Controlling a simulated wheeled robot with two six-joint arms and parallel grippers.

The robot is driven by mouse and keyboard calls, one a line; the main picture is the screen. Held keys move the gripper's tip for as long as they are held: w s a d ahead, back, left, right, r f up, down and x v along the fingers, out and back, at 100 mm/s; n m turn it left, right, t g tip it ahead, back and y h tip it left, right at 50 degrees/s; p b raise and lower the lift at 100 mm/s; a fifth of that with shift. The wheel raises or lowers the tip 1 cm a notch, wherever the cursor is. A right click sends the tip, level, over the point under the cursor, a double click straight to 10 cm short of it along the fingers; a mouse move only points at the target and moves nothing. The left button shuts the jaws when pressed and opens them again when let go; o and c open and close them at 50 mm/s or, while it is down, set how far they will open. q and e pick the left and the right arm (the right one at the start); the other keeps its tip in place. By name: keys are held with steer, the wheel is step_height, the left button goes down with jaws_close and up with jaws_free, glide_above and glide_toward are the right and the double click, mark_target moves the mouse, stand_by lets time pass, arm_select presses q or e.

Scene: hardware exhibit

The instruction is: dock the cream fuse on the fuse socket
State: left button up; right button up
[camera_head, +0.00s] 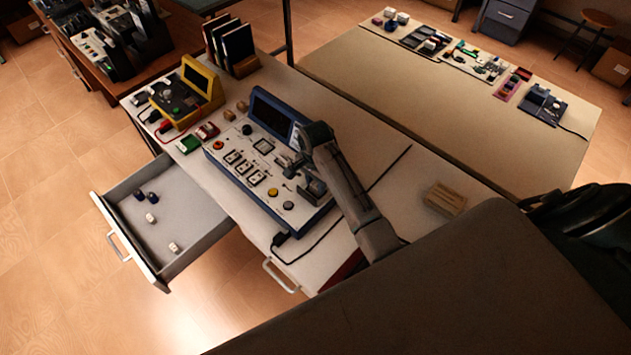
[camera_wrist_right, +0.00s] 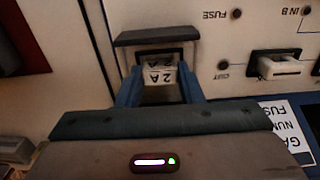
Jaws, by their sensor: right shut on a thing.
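My right gripper (camera_wrist_right: 160,90) is shut on the cream fuse (camera_wrist_right: 160,74), a small cream block marked "2 A" held between its two blue fingers. The fuse socket (camera_wrist_right: 158,53) is a dark-framed opening under a dark raised flap on the white panel, right at the fuse. The far end of the fuse lies at or in this opening; I cannot tell how deep it sits. In the head view my right gripper (camera_head: 304,178) is over the right part of the blue-framed panel device (camera_head: 232,172), and the arm hides the fuse and socket. My left gripper is not in view.
An open drawer (camera_head: 185,228) at left holds several small blue and cream pieces. A yellow device (camera_head: 190,92) and upright dark panels (camera_head: 232,45) stand behind. A wooden block (camera_head: 445,198) lies at right. A cable runs along the table front.

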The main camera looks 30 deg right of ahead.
mark_target(316, 185)
steer(key=shift+f, duration=0.45)
steer(key=o, duration=0.7)
steer(key=shift+r, duration=5.55)
steer(key=shift+s+f, duration=0.1)
